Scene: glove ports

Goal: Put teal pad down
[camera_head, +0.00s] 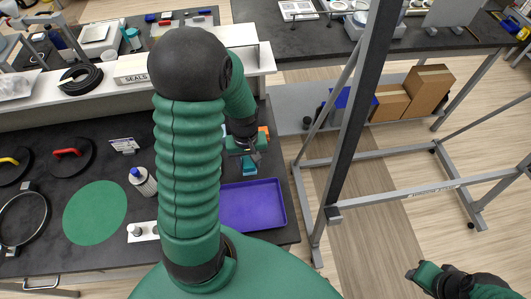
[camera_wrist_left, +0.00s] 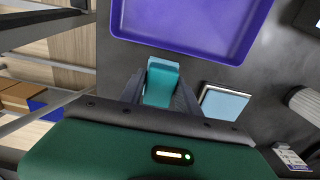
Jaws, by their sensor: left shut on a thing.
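The teal pad (camera_wrist_left: 161,82) is a small block between the two fingers of my left gripper (camera_wrist_left: 160,95), which is shut on it. In the head view my left gripper (camera_head: 245,148) points down over the dark bench behind the purple tray, with the teal pad (camera_head: 249,168) at its tips. The pad is outside the tray; whether it touches the bench I cannot tell. My right gripper (camera_head: 422,274) is at the lower right over the floor, and its jaws are too small to read.
The purple tray (camera_head: 252,205) lies near the bench's right edge and shows at the top of the wrist view (camera_wrist_left: 190,25). A light blue square with a pale border (camera_wrist_left: 224,104) lies beside the gripper. A green disc (camera_head: 95,212) and white bottle (camera_head: 143,181) stand left. A grey frame stands right.

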